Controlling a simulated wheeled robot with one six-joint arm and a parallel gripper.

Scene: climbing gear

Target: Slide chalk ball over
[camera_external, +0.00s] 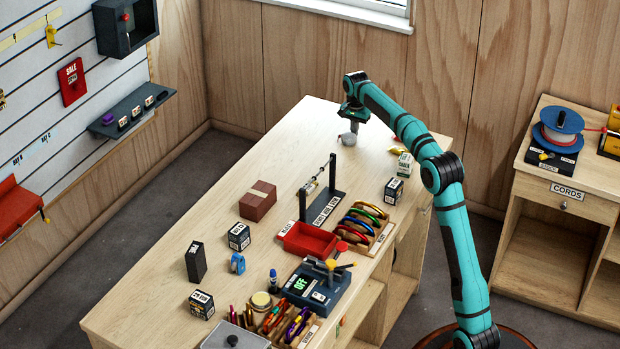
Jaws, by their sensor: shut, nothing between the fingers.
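The chalk ball (347,139) is a small grey-white ball on the far end of the wooden table, near its back edge. My gripper (353,126) points down right at the ball and partly covers it from above. The fingers are shut with nothing between them. Whether they touch the ball cannot be told at this size.
A small white box (404,164) and a yellow item (396,150) lie right of the ball. A dark upright rack (322,197), a red tray (309,239) and carabiner trays stand nearer. A brown block (257,200) is at left. The tabletop left of the ball is clear.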

